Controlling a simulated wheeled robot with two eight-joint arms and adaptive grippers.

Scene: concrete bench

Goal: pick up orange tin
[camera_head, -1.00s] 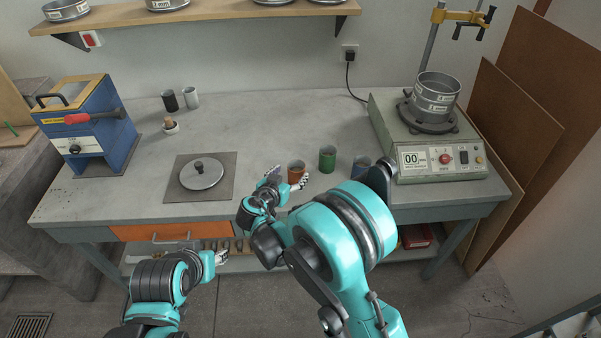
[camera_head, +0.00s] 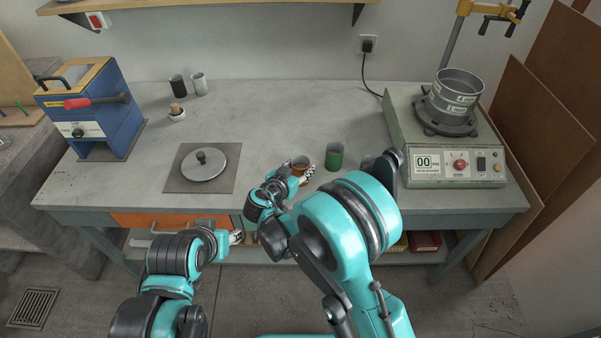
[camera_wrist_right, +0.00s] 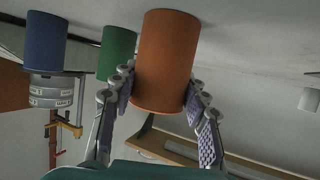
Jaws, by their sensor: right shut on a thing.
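The orange tin (camera_head: 300,168) is near the front middle of the bench, left of the green tin. It also shows large in the upside-down right wrist view (camera_wrist_right: 165,55). My right gripper (camera_head: 296,174) is shut on the tin, with a finger on each side in the wrist view (camera_wrist_right: 160,82). I cannot tell whether the tin still touches the bench. My left gripper (camera_head: 236,236) is low in front of the bench's front edge, away from the tin; its jaws are too small to read.
The green tin (camera_head: 334,157) stands close to the right of the orange one. A blue tin (camera_wrist_right: 46,40) is beyond it, mostly hidden by my arm in the head view.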

